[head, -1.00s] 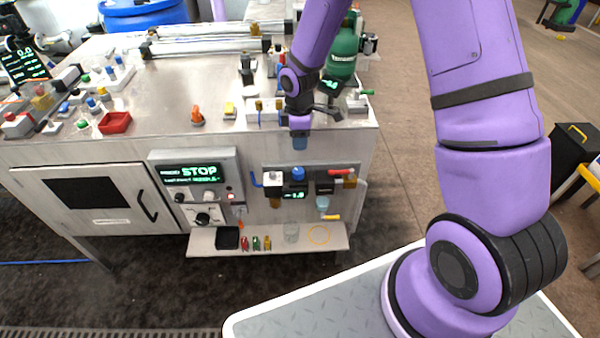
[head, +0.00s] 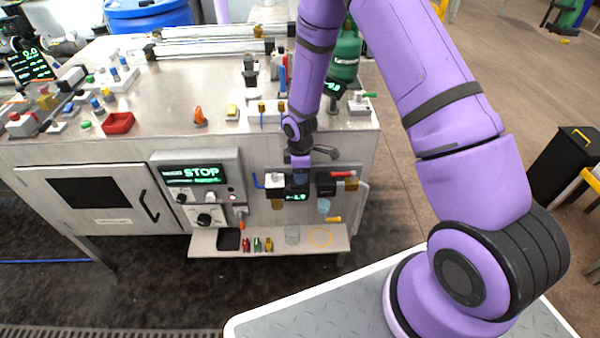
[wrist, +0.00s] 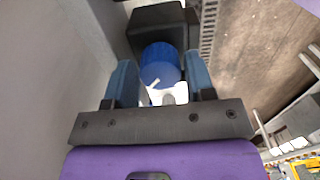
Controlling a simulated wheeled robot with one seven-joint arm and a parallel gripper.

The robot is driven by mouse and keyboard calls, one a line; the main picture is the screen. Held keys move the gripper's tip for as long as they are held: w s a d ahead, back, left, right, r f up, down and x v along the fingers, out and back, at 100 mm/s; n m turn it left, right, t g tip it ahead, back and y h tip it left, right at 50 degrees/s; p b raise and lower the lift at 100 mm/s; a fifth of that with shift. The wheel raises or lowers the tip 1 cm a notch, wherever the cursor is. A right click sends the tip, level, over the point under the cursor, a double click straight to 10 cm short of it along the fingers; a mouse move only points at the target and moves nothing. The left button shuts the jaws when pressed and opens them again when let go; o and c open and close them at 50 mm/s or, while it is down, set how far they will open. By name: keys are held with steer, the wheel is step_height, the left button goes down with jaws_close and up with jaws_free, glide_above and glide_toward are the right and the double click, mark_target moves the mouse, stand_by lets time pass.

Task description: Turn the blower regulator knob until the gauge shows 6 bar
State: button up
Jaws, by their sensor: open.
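The blue regulator knob (wrist: 160,66) shows in the wrist view between the two blue-grey fingers of my gripper (wrist: 160,80). The fingers stand apart on either side of it, and I cannot tell whether they touch it. In the head view my gripper (head: 300,177) points down at the regulator on the front of the bench and hides the knob. The green digital gauge (head: 296,196) is just below the gripper. It seems to read about 1.0, but the digits are small and partly unclear.
A control box (head: 200,180) showing STOP is to the left of the regulator. A valve with a red handle (head: 342,173) is close on the right. A shelf (head: 210,243) below holds small fittings and a clear cup.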

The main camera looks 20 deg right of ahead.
steer(key=shift+f, duration=0.3)
steer(key=c, duration=0.7)
steer(key=shift+o, duration=0.2)
steer(key=shift+m, duration=0.3)
